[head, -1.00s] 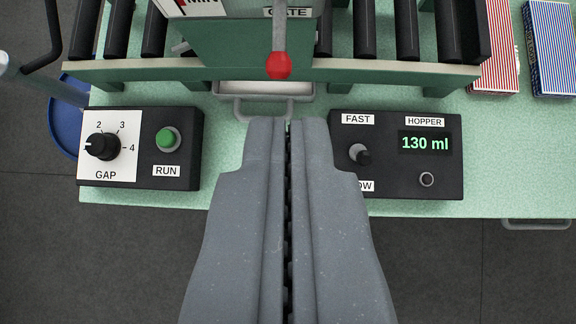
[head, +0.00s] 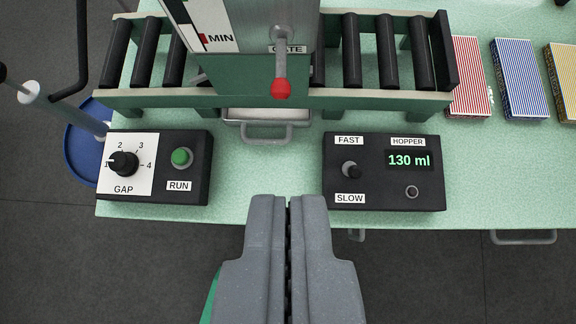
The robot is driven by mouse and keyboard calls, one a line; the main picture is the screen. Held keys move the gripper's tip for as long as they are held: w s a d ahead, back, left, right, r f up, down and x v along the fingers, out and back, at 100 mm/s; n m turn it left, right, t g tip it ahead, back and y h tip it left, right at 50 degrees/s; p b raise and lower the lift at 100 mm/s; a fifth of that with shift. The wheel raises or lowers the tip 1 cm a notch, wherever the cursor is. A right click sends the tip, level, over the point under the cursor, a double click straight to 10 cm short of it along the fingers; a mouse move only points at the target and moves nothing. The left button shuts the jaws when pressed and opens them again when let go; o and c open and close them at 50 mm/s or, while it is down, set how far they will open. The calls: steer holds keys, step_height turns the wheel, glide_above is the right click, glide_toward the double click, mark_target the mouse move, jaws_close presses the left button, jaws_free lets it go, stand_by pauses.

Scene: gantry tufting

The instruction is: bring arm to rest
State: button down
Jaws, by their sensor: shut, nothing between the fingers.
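My gripper (head: 288,200) points forward from the bottom middle of the head view, with its two grey fingers together and nothing between them. Its tips lie over the front edge of the green table (head: 265,185), between two black control boxes, and touch nothing that I can see. The left box (head: 195,150) has a GAP knob (head: 123,163) and a green RUN button (head: 182,157). The right box (head: 375,202) has a FAST/SLOW switch (head: 351,169) and a HOPPER display (head: 409,160) reading 130 ml.
Behind the boxes stands a roller conveyor (head: 160,97) with a gate lever with a red knob (head: 281,88). A pale tray (head: 262,133) sits below it. Patterned card stacks (head: 522,80) lie at the right. A blue round thing (head: 82,145) is at the left. Dark floor lies in front.

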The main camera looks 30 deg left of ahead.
steer(key=s+a+r+m+t+h, duration=0.1)
steer(key=s+a+r+t, duration=0.1)
steer(key=r, duration=1.3)
steer(key=s+a+r+m+t+h, duration=0.1)
steer(key=r+t, duration=0.4)
steer(key=r, duration=1)
steer(key=shift+s+a+r+m+h, duration=0.4)
steer(key=shift+s+a+m, duration=0.05)
steer(key=shift+a+m, duration=0.15)
